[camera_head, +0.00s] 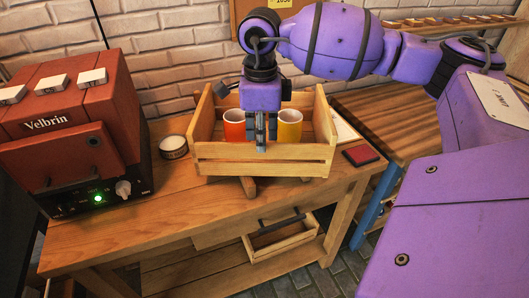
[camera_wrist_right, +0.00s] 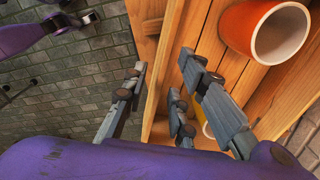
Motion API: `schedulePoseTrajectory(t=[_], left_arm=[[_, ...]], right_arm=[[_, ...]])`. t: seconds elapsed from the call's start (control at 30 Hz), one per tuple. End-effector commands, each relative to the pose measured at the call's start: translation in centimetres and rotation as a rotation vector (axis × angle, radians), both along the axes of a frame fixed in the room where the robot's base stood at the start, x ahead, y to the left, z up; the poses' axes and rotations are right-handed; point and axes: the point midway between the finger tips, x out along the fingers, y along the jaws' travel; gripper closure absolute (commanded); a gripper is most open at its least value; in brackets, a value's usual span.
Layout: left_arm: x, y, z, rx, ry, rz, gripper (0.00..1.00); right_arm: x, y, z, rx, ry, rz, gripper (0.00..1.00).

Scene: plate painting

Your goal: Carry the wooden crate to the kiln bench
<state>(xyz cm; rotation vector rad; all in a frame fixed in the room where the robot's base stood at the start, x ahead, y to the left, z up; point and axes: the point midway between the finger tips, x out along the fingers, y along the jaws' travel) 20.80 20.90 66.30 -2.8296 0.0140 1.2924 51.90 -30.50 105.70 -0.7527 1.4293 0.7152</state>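The wooden crate (camera_head: 222,169) is at the middle of the wooden bench (camera_head: 190,205) that also bears a red kiln-like box (camera_head: 66,125). An orange cup (camera_head: 235,126) and a yellow cup (camera_head: 289,127) stand in the crate. My right gripper (camera_head: 261,142) points down at the crate's front wall. In the right wrist view its fingers (camera_wrist_right: 165,90) are open, with the crate's wall (camera_wrist_right: 167,65) between them. I cannot see firm contact. A purple part with dark pieces at the wrist view's top left may be my left gripper (camera_wrist_right: 75,22); its state is unclear.
A round tin (camera_head: 174,147) stands left of the crate. A dark red pad (camera_head: 361,155) lies to its right. A second, slatted bench (camera_head: 400,120) stands behind at the right. A small open wooden box (camera_head: 283,240) is below the bench top.

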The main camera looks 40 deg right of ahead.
Motion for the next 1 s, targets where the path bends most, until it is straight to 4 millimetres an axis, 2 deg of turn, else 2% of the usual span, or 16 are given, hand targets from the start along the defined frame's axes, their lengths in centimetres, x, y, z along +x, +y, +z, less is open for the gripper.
schedulePoseTrajectory(t=[0.1,0.3,0.47,0.57,0.67,0.77,0.8,0.9,1.0], left_arm=[[-0.1,0.0,-0.2,0.001,0.003,-0.001,0.24],[-0.1,0.0,-0.2,0.001,0.003,-0.001,0.24],[0.0,0.0,-0.1,0.001,0.000,-0.001,0.24],[0.0,0.0,-0.1,0.001,-0.001,-0.001,0.24],[0.1,0.0,0.0,0.001,-0.001,-0.001,0.24],[0.1,0.0,-0.1,0.001,-0.001,-0.001,0.24],[0.1,0.0,-0.1,0.001,-0.001,-0.001,0.24],[0.0,0.0,-0.1,0.001,0.000,-0.001,0.24],[0.1,0.0,-0.1,0.000,-0.001,-0.001,0.24]], right_arm=[[0.0,0.0,2.3,0.000,-0.002,0.000,0.74],[-0.1,0.1,4.4,0.000,0.000,0.000,0.74],[-0.2,0.1,4.7,0.002,0.003,0.000,0.74],[-0.4,1.5,3.4,0.046,0.022,0.011,0.74],[-1.6,5.5,0.1,0.184,0.081,0.028,0.74],[-4.3,12.3,-4.3,0.438,0.185,0.016,0.74],[-5.7,15.6,-5.8,0.572,0.237,-0.011,0.74],[-8.7,22.8,-7.3,0.909,0.367,-0.143,0.74],[-10.1,27.7,-7.0,1.225,0.489,-0.360,0.74]])
